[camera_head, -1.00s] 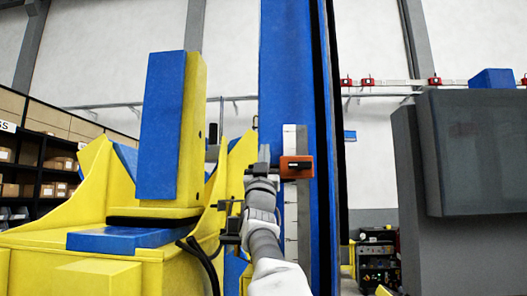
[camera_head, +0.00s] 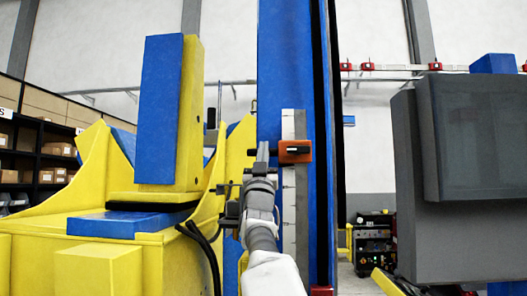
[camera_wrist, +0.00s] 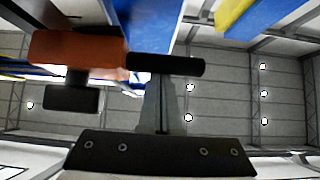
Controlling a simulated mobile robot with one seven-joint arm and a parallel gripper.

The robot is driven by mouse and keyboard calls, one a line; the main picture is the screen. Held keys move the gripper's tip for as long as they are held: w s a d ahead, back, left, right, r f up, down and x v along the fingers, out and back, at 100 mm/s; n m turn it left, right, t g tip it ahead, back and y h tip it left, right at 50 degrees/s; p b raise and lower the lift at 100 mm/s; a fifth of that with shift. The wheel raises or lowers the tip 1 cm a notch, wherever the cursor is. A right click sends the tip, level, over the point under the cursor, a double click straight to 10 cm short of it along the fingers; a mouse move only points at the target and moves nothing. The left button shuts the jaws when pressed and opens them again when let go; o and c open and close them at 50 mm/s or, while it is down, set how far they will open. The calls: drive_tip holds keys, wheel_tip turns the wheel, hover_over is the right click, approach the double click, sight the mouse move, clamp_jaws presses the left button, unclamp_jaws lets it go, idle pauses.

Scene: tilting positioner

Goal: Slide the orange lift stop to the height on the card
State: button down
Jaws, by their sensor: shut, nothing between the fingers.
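The orange lift stop (camera_head: 295,157) sits near the upper end of a pale marked scale strip (camera_head: 289,215) on the blue column. It has a black part on its front. My gripper (camera_head: 262,152) is just left of the stop at about its height, with its fingers pointing up. In the wrist view the stop (camera_wrist: 75,46) is at upper left, beside my shut, empty fingers (camera_wrist: 163,95). A black bar (camera_wrist: 165,65) crosses near the fingertips; I cannot tell whether it touches them. The card is not seen, and the scale marks are too small to read.
A yellow positioner (camera_head: 110,265) with a blue upright plate (camera_head: 160,110) stands close on the left, with dark cables near my arm. A grey cabinet (camera_head: 475,140) stands at right. A wheeled machine (camera_head: 373,245) is on the floor behind.

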wheel_tip(320, 180, down, 16)
drive_tip(key=b, duration=1.4)
drive_tip(key=shift+b, duration=0.4)
